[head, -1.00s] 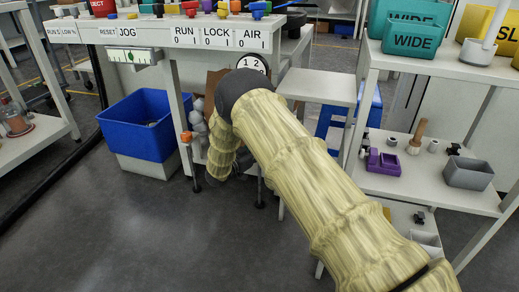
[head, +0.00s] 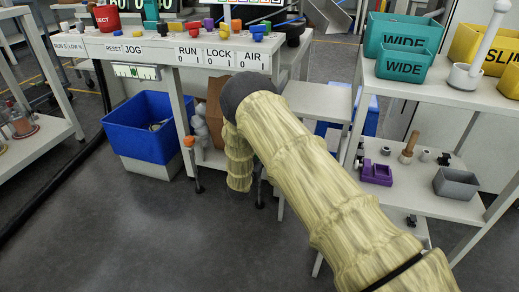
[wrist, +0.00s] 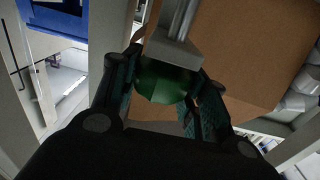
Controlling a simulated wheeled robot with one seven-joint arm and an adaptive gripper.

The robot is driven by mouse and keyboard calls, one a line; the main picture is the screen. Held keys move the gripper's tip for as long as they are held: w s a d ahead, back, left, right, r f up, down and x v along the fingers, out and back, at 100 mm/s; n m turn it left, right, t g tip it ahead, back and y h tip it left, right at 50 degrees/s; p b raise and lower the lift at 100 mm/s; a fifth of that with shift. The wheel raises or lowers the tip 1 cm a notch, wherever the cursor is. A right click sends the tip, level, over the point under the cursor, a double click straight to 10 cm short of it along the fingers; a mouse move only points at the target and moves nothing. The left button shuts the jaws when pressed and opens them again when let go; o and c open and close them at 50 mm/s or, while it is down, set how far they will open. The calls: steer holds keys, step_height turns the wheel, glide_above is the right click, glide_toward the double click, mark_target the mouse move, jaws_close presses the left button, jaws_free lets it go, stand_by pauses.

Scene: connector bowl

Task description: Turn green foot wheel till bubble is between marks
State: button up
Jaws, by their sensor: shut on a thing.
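The green foot wheel (wrist: 163,83) shows in the wrist view at the lower end of a grey table leg (wrist: 178,35). My gripper (wrist: 166,72) has one dark finger on each side of it and is shut on it. In the head view my padded arm hides the gripper and this wheel. The level (head: 135,71) is a white strip with a green vial on the front of the bench, at upper left in the head view. The bubble's place between the marks is too small to tell.
A brown cardboard box (wrist: 250,50) is close behind my gripper. A shelf rack (head: 440,195) stands at right. The floor in front is clear.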

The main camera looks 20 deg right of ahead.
steer(key=shift+n+t+y+p, duration=0.4)
steer(key=shift+n+y+p, duration=0.1)
steer(key=shift+n+y, duration=0.15)
steer(key=shift+y, duration=0.25)
steer(key=o, duration=1)
steer(key=shift+o, duration=0.2)
steer(key=v, duration=1.2)
steer(key=shift+f, duration=0.2)
